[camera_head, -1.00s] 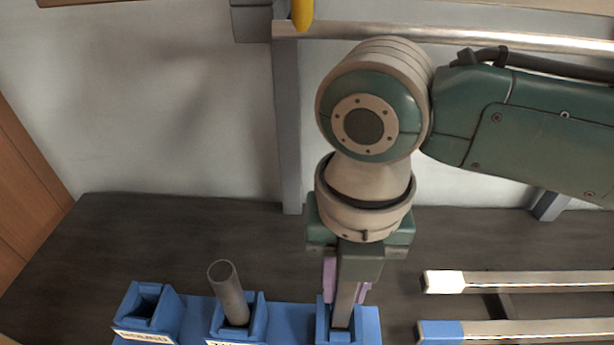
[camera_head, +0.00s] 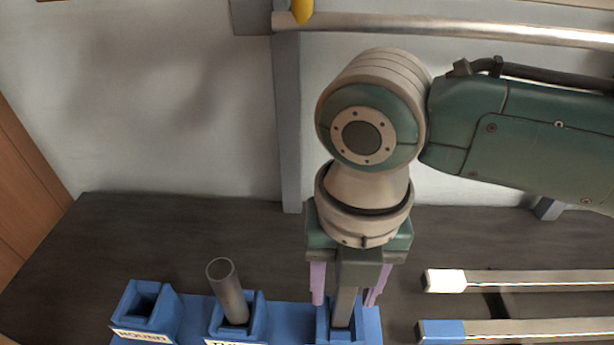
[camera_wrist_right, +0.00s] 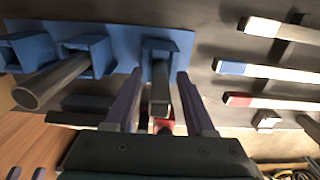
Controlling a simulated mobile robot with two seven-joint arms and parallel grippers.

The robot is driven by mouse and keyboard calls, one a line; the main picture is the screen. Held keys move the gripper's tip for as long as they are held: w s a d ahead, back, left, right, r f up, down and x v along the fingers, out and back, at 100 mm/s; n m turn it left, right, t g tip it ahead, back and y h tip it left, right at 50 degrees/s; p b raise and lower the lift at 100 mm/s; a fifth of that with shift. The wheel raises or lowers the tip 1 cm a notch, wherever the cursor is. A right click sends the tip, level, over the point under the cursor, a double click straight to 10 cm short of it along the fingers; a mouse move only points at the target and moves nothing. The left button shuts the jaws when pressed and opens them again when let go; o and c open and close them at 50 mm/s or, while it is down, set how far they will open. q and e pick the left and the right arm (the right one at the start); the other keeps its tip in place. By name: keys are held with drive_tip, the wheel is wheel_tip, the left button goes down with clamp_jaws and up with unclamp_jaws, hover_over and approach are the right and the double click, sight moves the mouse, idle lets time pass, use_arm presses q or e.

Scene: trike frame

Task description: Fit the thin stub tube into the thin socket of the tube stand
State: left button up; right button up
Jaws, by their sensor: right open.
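The blue tube stand (camera_head: 290,314) is at the bottom of the head view, cut off by the frame edge. A slim, square-looking grey tube (camera_head: 344,308), apparently the thin stub tube, stands upright in its right-hand socket (camera_head: 370,324); that socket's label is not readable. My right gripper (camera_head: 345,301) points down with its fingers spread on both sides of this tube. The right wrist view shows gaps between the tube (camera_wrist_right: 160,98) and both fingers. A dark round tube (camera_head: 229,292) leans slightly in the middle socket, whose label begins "TH". My left gripper is not visible.
The left socket (camera_head: 146,304), marked ROUND, is empty. Bars with a white end (camera_head: 447,281) and a blue end (camera_head: 443,330) lie to the right. A metal rail (camera_head: 440,30) and a grey post (camera_head: 287,120) stand behind. The dark bench behind the stand is clear.

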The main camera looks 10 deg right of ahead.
wheel_tip(320, 180, up, 13)
drive_tip(key=shift+r+p, duration=0.1)
drive_tip(key=shift+p, duration=0.95)
drive_tip(key=s+a+f+m+t+y, duration=0.2)
drive_tip(key=s+a+f+m+y, duration=0.3)
drive_tip(key=m, duration=0.9)
drive_tip(key=s+d+f+m+t+h, duration=0.1)
drive_tip(key=s+d+m+h, duration=0.3)
drive_tip(key=d+m, duration=1)
drive_tip(key=s+m, duration=0.3)
drive_tip(key=shift+s+d+t+h, duration=0.15)
drive_tip(key=shift+s+t+h, duration=0.15)
drive_tip(key=shift+s+h, duration=0.1)
